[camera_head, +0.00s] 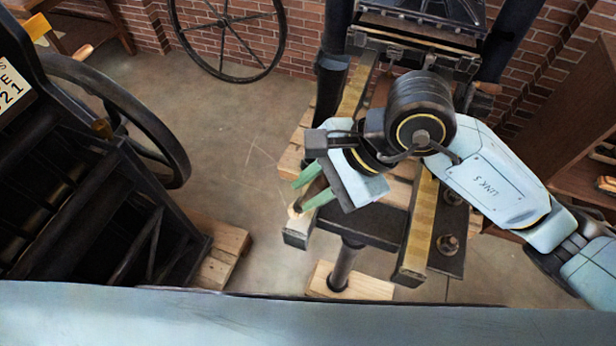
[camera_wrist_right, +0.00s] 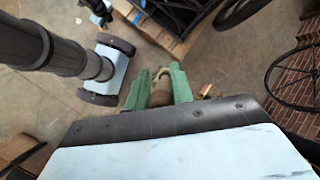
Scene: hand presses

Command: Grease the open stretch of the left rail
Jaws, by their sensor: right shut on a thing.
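The left rail (camera_head: 354,92) is a yellowish metal bar running from the press bed toward the near side. Its near end (camera_head: 298,232) shows below my gripper, and my wrist hides its middle. My right gripper (camera_head: 301,197) has green fingers and is over that near end. It is shut on a brown, roundish tool, which shows between the fingers in the right wrist view (camera_wrist_right: 162,93) with a pale curved tip. Whether the tip touches the rail I cannot tell. No grease can be made out on the rail. My left gripper is not in view.
The right rail (camera_head: 419,228) runs parallel, beside a dark plate with bolts. The press bed (camera_head: 416,42) stands at the back between dark columns. Another press with a large wheel (camera_head: 150,115) is at the left. Wooden blocks (camera_head: 350,283) lie below. Open floor lies between the presses.

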